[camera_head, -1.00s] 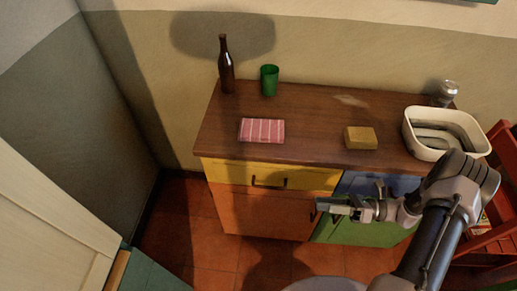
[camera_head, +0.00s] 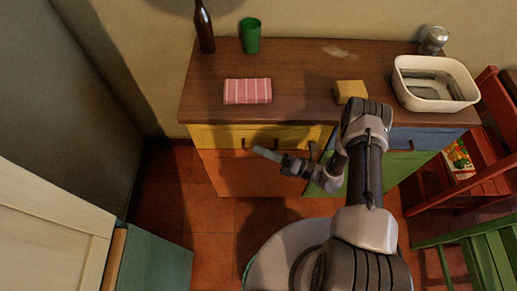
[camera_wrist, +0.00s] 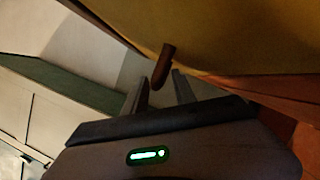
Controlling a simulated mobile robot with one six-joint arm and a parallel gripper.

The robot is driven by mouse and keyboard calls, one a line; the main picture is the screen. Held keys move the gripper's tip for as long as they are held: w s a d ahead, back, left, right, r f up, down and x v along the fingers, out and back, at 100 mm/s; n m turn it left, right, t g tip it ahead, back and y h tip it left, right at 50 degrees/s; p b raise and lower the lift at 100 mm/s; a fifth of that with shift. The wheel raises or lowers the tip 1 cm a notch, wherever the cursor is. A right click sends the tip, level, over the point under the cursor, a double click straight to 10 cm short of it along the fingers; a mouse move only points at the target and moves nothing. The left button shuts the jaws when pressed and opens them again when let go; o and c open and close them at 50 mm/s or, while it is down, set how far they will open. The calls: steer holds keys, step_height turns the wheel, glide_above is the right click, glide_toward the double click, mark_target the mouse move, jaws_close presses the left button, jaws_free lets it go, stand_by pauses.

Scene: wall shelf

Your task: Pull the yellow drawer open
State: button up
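The yellow drawer (camera_head: 212,136) is at the top left of the wooden-topped cabinet, and its front looks flush. Its dark bar handle (camera_head: 246,143) is partly hidden by my gripper (camera_head: 262,152) in the head view. In the wrist view, the yellow drawer front (camera_wrist: 235,35) fills the upper right, and the brown handle (camera_wrist: 164,62) shows end-on. My gripper (camera_wrist: 160,78) is open, with one finger on each side of the handle's lower end. I cannot tell whether either finger touches it.
On the cabinet top (camera_head: 300,70) are a bottle (camera_head: 204,30), a green cup (camera_head: 250,36), a striped cloth (camera_head: 247,91), a yellow block (camera_head: 350,91), a white basin (camera_head: 405,92) and a can (camera_head: 434,40). A red chair (camera_head: 490,135) stands right. Tiled floor lies clear at left.

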steer(key=shift+w+a+r, duration=0.1)
steer(key=shift+w+a, duration=0.1)
steer(key=shift+a, duration=0.4)
jaws_close()
stand_by(1.1)
